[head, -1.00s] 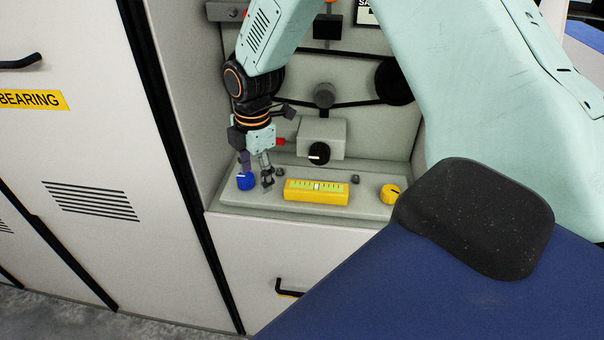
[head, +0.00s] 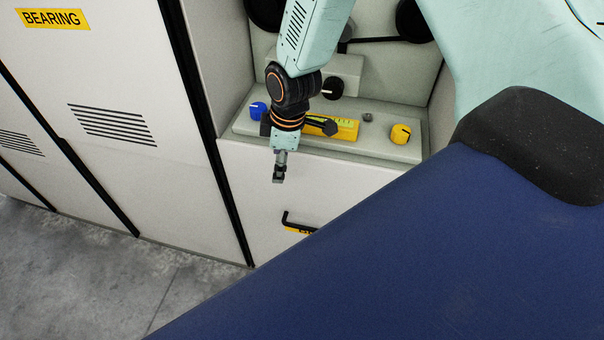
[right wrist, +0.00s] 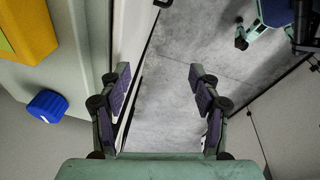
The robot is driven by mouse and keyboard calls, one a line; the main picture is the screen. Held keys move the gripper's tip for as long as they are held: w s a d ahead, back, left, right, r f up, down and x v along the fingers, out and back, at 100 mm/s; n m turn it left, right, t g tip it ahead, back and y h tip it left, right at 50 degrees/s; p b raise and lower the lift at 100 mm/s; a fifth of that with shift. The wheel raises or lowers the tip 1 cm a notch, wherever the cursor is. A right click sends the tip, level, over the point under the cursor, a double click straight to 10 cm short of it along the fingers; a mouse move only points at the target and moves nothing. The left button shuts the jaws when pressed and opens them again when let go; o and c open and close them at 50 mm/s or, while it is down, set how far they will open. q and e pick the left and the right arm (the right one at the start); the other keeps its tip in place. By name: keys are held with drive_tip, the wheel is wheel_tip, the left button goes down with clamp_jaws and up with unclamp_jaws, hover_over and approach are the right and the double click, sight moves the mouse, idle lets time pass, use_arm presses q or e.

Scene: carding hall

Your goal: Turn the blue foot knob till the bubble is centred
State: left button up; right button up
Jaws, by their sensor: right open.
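The blue foot knob (head: 258,110) stands at the left end of a pale raised plate (head: 385,148), left of my right arm. It also shows at the left of the right wrist view (right wrist: 47,106), outside the jaws. The yellow level (head: 346,130) with its green vial lies on the plate, partly behind my right wrist; I cannot make out the bubble now. The level's yellow block is also in the right wrist view (right wrist: 28,28). My right gripper (head: 279,177) is open and empty, in front of the plate's front edge and apart from the knob. My left gripper is not in view.
A yellow knob (head: 401,133) stands at the plate's right end, and a black knob (head: 332,88) sits behind the level. A black drawer handle (head: 297,222) is below. The grey floor (head: 100,270) is clear at the left.

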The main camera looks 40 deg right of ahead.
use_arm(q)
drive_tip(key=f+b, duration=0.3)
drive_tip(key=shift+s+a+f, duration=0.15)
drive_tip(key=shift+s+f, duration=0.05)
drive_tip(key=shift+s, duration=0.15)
use_arm(e)
drive_tip(key=s+a+f+m, duration=0.2)
drive_tip(key=s+f+m, duration=0.4)
drive_tip(key=s+f, duration=0.4)
drive_tip(key=shift+s+a+f+m, duration=0.3)
drive_tip(key=shift+a, duration=0.05)
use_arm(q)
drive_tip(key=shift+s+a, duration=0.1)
use_arm(e)
drive_tip(key=shift+a+r, duration=0.1)
